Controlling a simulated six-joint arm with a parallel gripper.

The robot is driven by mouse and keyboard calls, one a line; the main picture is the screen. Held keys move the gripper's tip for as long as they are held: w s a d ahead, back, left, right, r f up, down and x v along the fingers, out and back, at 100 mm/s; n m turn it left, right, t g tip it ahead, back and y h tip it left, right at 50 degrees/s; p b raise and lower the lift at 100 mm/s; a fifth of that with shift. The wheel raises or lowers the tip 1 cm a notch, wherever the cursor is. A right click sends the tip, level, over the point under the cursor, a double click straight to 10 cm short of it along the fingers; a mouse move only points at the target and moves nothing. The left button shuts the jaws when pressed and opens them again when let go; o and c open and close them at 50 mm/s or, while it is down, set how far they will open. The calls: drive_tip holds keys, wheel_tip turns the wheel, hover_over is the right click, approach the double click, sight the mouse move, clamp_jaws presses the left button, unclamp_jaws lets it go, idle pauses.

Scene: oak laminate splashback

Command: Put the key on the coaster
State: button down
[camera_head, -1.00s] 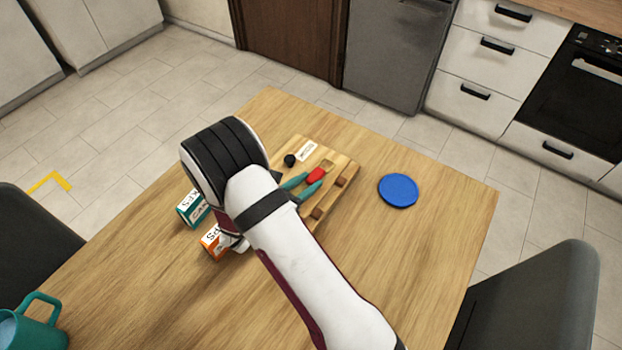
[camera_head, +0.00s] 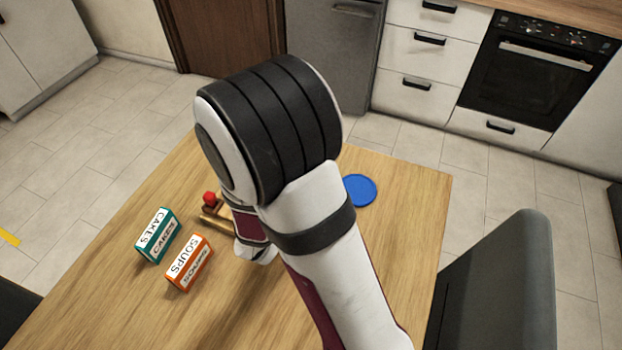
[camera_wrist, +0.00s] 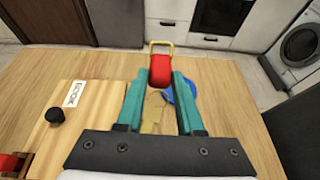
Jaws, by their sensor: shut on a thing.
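The key, with a red head, a brass loop at its top and a brass-coloured part below, shows in the wrist view (camera_wrist: 160,70). My gripper (camera_wrist: 160,85) has teal fingers and is shut on the key's red head, holding it up above the table. The coaster is a flat blue disc on the table; it shows in the head view (camera_head: 359,190), right of my arm. In the wrist view the coaster (camera_wrist: 186,90) is partly hidden behind the key and the right finger. My gripper's fingers are hidden behind my arm in the head view.
A wooden board (camera_wrist: 60,125) carries a white label (camera_wrist: 74,94), a black knob (camera_wrist: 55,116) and a red item (camera_wrist: 10,162). Teal CAKES (camera_head: 155,236) and orange SOUPS (camera_head: 188,263) boxes stand at the left. A grey chair (camera_head: 500,285) is at the right. Table around the coaster is clear.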

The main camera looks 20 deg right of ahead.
drive_tip(key=s+d+f+m+g+h, duration=0.1)
drive_tip(key=s+d+f+m+g, duration=0.15)
drive_tip(key=d, duration=0.65)
drive_tip(key=s+d+f+m+g+h, duration=0.15)
drive_tip(key=s+d, duration=0.25)
drive_tip(key=d, duration=0.5)
hover_over(355, 187)
drive_tip(key=s, duration=0.2)
drive_tip(key=f, duration=0.6)
drive_tip(key=shift+a+f, duration=0.3)
drive_tip(key=shift+a, duration=0.05)
drive_tip(key=shift+w+a+f, duration=0.1)
drive_tip(key=shift+w+f, duration=0.05)
drive_tip(key=shift+f, duration=0.95)
drive_tip(key=shift+w+a+f, duration=0.1)
drive_tip(key=shift+f, duration=0.95)
drive_tip(key=shift+f, duration=0.1)
drive_tip(key=c, duration=0.5)
unclamp_jaws()
drive_tip(key=shift+c, duration=0.2)
